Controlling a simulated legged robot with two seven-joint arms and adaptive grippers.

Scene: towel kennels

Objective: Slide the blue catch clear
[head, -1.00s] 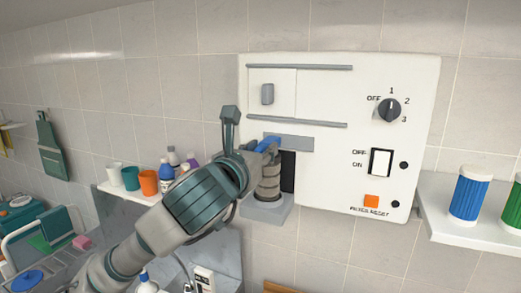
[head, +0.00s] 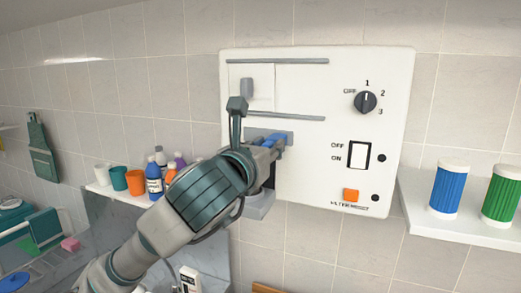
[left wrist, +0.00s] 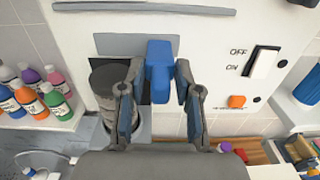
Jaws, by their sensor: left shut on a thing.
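The blue catch (head: 275,138) sits on a grey plate (head: 288,136) on the front of the white wall panel. In the left wrist view the blue catch (left wrist: 160,68) stands at the right end of the grey plate (left wrist: 118,45). My left gripper (left wrist: 160,92) is shut on the catch, with one dark finger on each side of it. In the head view my left gripper (head: 268,150) partly hides the catch. A grey ribbed cylinder (left wrist: 108,88) stands left of the fingers, below the plate. My right gripper is out of view.
The panel (head: 310,100) carries a dial (head: 366,102), a rocker switch (head: 359,155) and an orange button (head: 351,195). A shelf with bottles and cups (head: 136,182) is at left; a right shelf (head: 455,222) holds blue and green canisters.

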